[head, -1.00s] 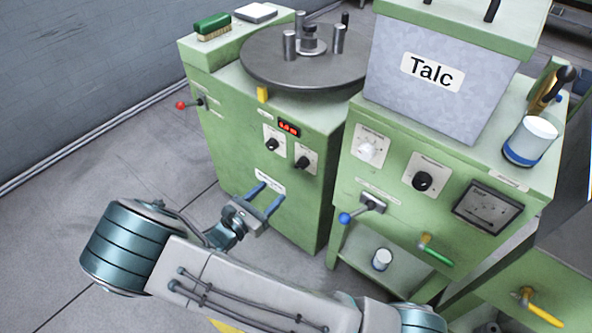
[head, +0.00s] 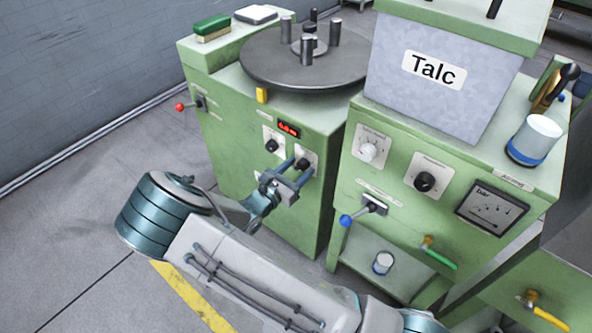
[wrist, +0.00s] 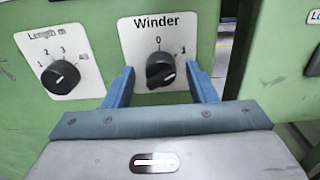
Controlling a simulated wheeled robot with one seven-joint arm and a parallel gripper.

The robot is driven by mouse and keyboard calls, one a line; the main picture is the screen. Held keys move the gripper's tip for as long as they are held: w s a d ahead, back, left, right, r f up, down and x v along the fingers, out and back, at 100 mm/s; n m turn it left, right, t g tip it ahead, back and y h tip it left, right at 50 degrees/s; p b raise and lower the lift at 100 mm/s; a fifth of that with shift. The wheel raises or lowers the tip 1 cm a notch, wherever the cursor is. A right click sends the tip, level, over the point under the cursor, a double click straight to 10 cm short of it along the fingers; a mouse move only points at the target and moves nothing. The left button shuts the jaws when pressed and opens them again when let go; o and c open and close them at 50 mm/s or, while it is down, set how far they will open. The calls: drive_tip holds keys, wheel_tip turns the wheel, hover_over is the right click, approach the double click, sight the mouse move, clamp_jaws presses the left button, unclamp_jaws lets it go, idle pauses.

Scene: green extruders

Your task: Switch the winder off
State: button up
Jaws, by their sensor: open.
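The winder switch is a black rotary knob (wrist: 160,70) on a white plate labelled "Winder", with 0 at the top and another mark at upper right. A pale mark shows on the knob's lower right; I cannot tell its setting for sure. In the head view the knob (head: 304,162) is on the front of the green winder cabinet (head: 240,150). My gripper (head: 298,168) is open in front of it. In the wrist view its blue fingers stand left and right of the knob, apart from it; whether they reach its depth is unclear.
The "Length m" knob (wrist: 61,77) is close on the left. A red-tipped lever (head: 182,106) juts from the cabinet's left side. To the right, the neighbouring green machine has a blue-tipped lever (head: 347,220). A dark turntable (head: 290,75) with posts tops the winder.

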drive_tip(key=c, duration=1)
drive_tip(key=shift+o, duration=0.2)
drive_tip(key=shift+r+n+p, duration=0.1)
drive_tip(key=shift+n+p, duration=0.2)
drive_tip(key=shift+p, duration=0.2)
drive_tip(key=shift+r+n+p, duration=0.1)
drive_tip(key=shift+n+p, duration=0.4)
drive_tip(key=shift+p, duration=0.25)
drive_tip(key=n+p, duration=0.3)
drive_tip(key=shift+p, duration=0.35)
drive_tip(key=n+p, duration=0.2)
drive_tip(key=n, duration=0.1)
drive_tip(key=shift+n, duration=0.4)
drive_tip(key=shift+f+n+p, duration=0.2)
drive_tip(key=shift+n+p, duration=0.85)
drive_tip(key=shift+n, duration=0.65)
drive_tip(key=shift+s, duration=0.1)
